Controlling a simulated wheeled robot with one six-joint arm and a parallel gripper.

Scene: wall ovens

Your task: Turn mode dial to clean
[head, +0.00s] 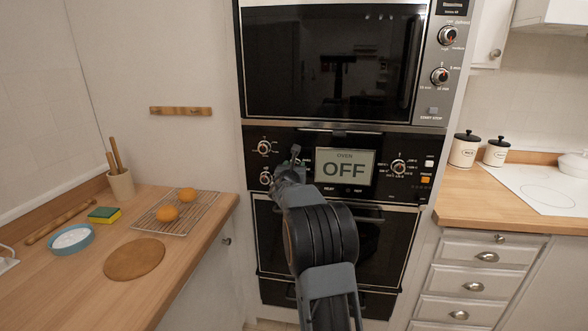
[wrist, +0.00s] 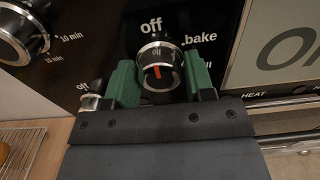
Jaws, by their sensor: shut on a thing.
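The mode dial (wrist: 158,58) is a black knob with a silver ring and a red mark on its face. In the wrist view the labels "off" and "bake" show above and right of it, with part of another label lower right. No "clean" label is readable. My gripper (wrist: 160,85) has its green fingers on either side of the dial and is shut on it. The red mark runs nearly upright in the picture. In the head view my gripper (head: 296,158) is at the lower oven's panel, left of the display (head: 345,168) reading "OVEN OFF", and covers the dial.
A timer dial (wrist: 22,38) is at upper left in the wrist view, and another dial (wrist: 92,100) is close by my left finger. Another knob (head: 399,167) is right of the display. Counters flank the ovens; the left one holds a cooling rack (head: 190,222).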

